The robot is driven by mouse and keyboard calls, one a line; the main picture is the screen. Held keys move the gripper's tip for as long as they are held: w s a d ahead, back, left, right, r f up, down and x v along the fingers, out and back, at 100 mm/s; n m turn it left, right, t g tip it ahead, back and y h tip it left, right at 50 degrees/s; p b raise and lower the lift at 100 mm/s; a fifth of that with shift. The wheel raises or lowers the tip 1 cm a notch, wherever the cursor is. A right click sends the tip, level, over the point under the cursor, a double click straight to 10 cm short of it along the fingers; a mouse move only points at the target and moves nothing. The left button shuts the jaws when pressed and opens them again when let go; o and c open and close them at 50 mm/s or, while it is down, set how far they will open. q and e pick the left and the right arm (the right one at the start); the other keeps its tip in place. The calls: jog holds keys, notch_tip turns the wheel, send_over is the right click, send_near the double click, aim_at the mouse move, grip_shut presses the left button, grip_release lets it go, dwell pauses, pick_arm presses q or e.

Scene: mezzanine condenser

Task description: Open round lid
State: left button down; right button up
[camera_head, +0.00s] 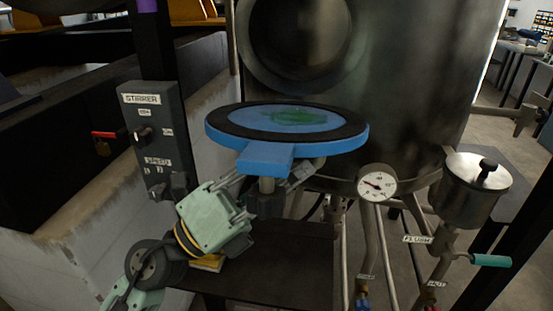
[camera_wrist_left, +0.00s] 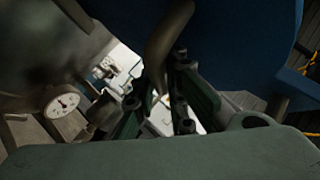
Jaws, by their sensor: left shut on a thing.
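A blue round lid (camera_head: 220,131) with a black ring and a green mark on its upper face lies nearly level in front of the dark metal tank (camera_head: 420,60). A blue tab (camera_head: 265,159) sticks out from its near edge. My left gripper (camera_head: 270,183) is just below the lid, its fingers around a grey bar that hangs under it. In the left wrist view, the gripper (camera_wrist_left: 160,112) is shut on this curved bar (camera_wrist_left: 168,42), and the lid's blue underside (camera_wrist_left: 240,45) is above. The exact contact is partly hidden. My right gripper is not in view.
A dial gauge (camera_head: 376,183), pipes, and a small steel pot (camera_head: 470,192) with a black knob are to the right. A green-handled valve (camera_head: 490,260) juts out below the pot.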

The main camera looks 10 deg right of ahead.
pick_arm(q)
jog(key=shift+w+a, duration=0.15)
jog(key=shift+w, duration=0.05)
jog(key=c, duration=1.8)
grip_release()
jog(key=shift+w, duration=0.1)
jog(key=shift+o, duration=0.2)
jog(key=shift+a+f, duration=0.2)
jog(key=shift+f, duration=0.05)
jog(key=v, duration=1.1)
jog(key=shift+s, duration=0.2)
